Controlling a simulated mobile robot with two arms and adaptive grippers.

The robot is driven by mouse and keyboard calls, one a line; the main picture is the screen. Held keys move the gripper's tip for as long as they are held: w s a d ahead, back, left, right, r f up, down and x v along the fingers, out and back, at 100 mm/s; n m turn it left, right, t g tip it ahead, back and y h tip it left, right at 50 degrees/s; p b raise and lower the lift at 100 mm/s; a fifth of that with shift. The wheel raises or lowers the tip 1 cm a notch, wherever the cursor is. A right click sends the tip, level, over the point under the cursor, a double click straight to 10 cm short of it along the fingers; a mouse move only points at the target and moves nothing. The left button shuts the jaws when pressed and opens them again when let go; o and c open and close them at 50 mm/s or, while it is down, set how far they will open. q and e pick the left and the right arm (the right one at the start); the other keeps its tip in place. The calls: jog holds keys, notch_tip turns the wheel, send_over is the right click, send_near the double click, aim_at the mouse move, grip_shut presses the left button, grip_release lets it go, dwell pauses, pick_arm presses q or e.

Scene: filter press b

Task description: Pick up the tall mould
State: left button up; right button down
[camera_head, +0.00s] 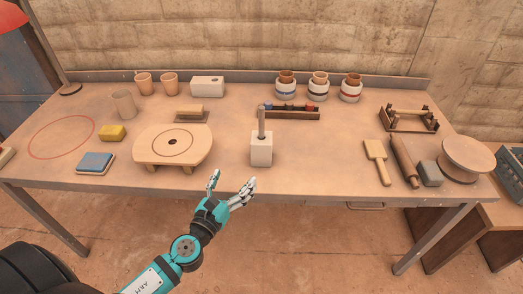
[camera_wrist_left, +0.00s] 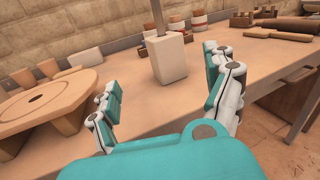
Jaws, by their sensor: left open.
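The tall mould, a pale upright block (camera_head: 261,152) with a rod (camera_head: 262,122) standing up from its top, is near the front edge of the table, right of the round board. It also shows in the wrist view (camera_wrist_left: 168,60), upright, beyond and between my fingers. My left gripper (camera_head: 231,180) is open and empty, in front of the table edge and a little left of the mould, apart from it. The open fingers also show in the wrist view (camera_wrist_left: 163,85). My right gripper is in neither view.
A round board on feet (camera_head: 160,150) stands left of the mould. A rack with small coloured items (camera_head: 290,114) is behind it. A wooden paddle (camera_head: 377,160) and rolling pin (camera_head: 404,160) lie to the right. The table between mould and paddle is clear.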

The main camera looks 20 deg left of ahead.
pick_arm(q)
jog(key=m, duration=0.1)
jog(key=p, duration=0.2)
send_near(262, 140)
jog(key=shift+h, duration=0.3)
jog(key=w, duration=0.1)
jog(key=w+f, duration=0.1)
jog(key=w, duration=0.2)
jog(key=shift+w+a+f, duration=0.15)
jog(key=shift+w+a, duration=0.1)
jog(key=shift+w, duration=1)
jog(key=w, duration=0.4)
jog(key=shift+w, duration=0.2)
jog(key=shift+r, duration=0.2)
jog(key=shift+s, duration=0.1)
jog(key=shift+c, duration=0.2)
jog(key=c, duration=1.5)
jog(key=shift+c, duration=0.3)
